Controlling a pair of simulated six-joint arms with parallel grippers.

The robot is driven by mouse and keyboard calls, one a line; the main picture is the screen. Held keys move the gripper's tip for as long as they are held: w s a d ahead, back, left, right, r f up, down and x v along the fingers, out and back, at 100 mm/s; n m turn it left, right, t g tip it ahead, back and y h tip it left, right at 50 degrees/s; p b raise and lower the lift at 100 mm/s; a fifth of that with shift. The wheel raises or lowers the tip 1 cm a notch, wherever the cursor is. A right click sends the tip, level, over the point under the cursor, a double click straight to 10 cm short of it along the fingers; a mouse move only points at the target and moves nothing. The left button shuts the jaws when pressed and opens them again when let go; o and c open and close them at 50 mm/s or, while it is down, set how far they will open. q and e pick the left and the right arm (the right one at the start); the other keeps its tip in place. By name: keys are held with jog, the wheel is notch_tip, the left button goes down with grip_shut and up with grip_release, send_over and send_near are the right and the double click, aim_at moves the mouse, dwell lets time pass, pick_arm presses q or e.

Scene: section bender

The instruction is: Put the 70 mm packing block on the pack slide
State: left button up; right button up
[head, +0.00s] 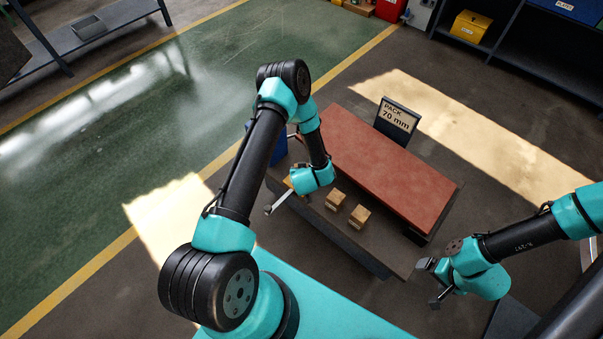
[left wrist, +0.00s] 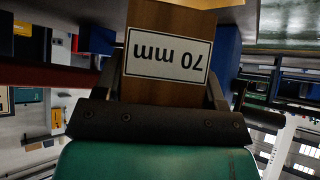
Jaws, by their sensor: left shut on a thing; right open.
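The 70 mm packing block is a brown block with a white "70 mm" label (left wrist: 167,52), upside down in the left wrist view. My left gripper (head: 284,195) is shut on it, with a finger on each side (left wrist: 165,92). In the head view the hand mostly hides the block. A sign reading "PACK 70 mm" (head: 396,118) stands behind a long red-topped slab (head: 375,155) on the dark table. I cannot tell which part is the pack slide. My right gripper (head: 430,284) is open and empty, off the table's right end.
Two small wooden blocks (head: 335,199) (head: 359,216) sit on the table (head: 350,240) in front of the red slab, just right of my left gripper. A blue object (head: 279,148) is at the table's left end, partly behind my left arm. The red top is clear.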

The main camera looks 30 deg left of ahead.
pick_arm(q)
jog(key=shift+w+a, duration=0.15)
jog(key=shift+w, duration=0.15)
jog(key=shift+w+a, duration=0.2)
jog(key=shift+w, duration=0.15)
jog(key=shift+f, duration=1.8)
jog(key=shift+f, duration=0.1)
jog(key=o, duration=1)
